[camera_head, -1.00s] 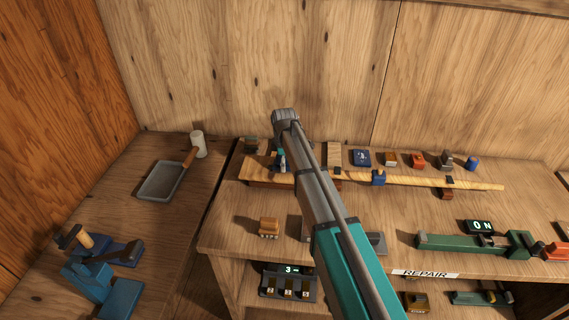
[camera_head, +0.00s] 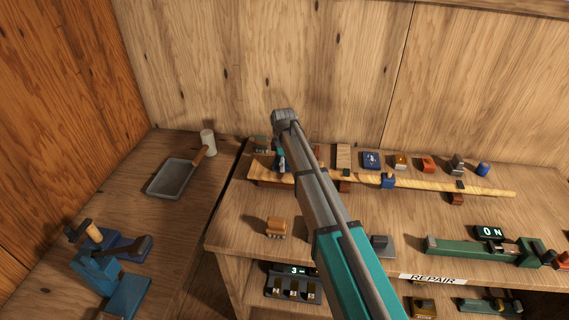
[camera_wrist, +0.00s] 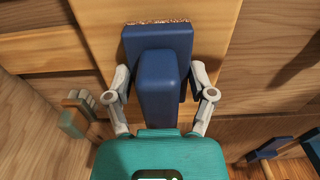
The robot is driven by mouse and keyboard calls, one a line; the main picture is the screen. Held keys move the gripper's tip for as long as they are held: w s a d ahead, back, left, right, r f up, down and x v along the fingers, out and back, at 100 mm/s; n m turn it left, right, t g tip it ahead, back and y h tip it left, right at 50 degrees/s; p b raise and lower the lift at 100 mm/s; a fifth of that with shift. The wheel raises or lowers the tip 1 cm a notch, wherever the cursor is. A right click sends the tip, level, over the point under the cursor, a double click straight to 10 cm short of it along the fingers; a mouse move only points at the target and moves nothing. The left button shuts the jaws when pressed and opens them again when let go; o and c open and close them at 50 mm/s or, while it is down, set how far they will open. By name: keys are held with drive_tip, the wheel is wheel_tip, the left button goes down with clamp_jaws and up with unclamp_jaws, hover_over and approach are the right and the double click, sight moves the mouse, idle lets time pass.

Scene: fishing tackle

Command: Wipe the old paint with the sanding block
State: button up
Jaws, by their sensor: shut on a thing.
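In the wrist view, my gripper (camera_wrist: 158,97) is shut on a dark blue sanding block (camera_wrist: 158,42), gripping its raised grip between both fingers. A rough, speckled brown edge shows along the block's far side. The block is over the pale broad wooden piece (camera_wrist: 222,18); I cannot tell whether it touches. In the head view, this long pale wooden piece (camera_head: 440,186) lies across the bench on small supports. My arm hides much of its left part, and only a bit of my gripper (camera_head: 281,158) shows there. I cannot make out the old paint.
Several small blocks line the back of the bench. A grey tray (camera_head: 172,178) and a blue vise-like tool (camera_head: 100,262) stand on the left bench. A green device (camera_head: 465,248) is at right.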

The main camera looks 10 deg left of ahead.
drive_tip(key=shift+a, duration=0.1)
drive_tip(key=shift+w+a, duration=0.15)
drive_tip(key=shift+a, duration=1.65)
drive_tip(key=shift+r, duration=0.1)
drive_tip(key=shift+r+p, duration=3)
drive_tip(key=shift+p, duration=0.15)
drive_tip(key=shift+r+p, duration=1.5)
